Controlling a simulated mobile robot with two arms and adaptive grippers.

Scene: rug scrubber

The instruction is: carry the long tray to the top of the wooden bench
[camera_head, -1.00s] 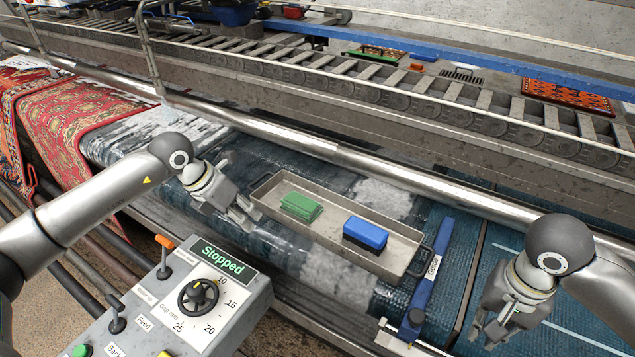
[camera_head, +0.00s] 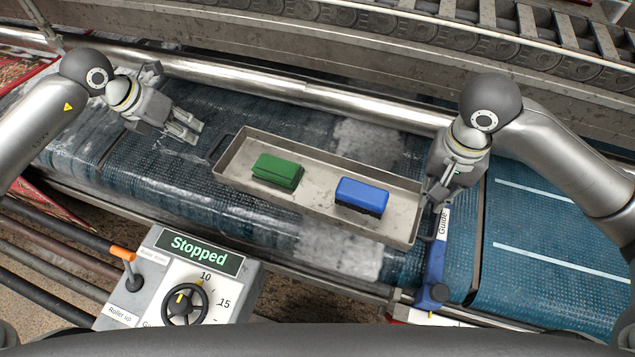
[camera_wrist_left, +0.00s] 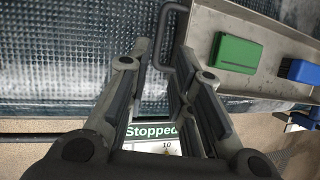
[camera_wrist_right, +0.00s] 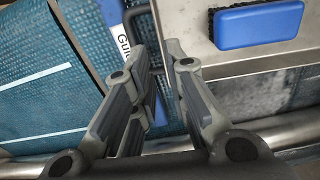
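The long grey metal tray (camera_head: 330,158) lies on the wet blue belt, with a green block (camera_head: 277,170) and a blue brush (camera_head: 362,196) in it. My left gripper (camera_head: 192,131) is open and empty just left of the tray's left handle (camera_head: 216,147). In the left wrist view that handle (camera_wrist_left: 164,40) shows between the fingertips. My right gripper (camera_head: 434,198) is at the tray's right end, by its handle. In the right wrist view its fingers (camera_wrist_right: 156,52) are apart, and whether they touch the handle is unclear. No wooden bench is in view.
A control panel (camera_head: 190,280) reading "Stopped" stands in front of the belt. A blue guide bar (camera_head: 436,262) lies just right of the tray. A metal roller (camera_head: 330,98) runs behind it. The belt right of the guide is clear.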

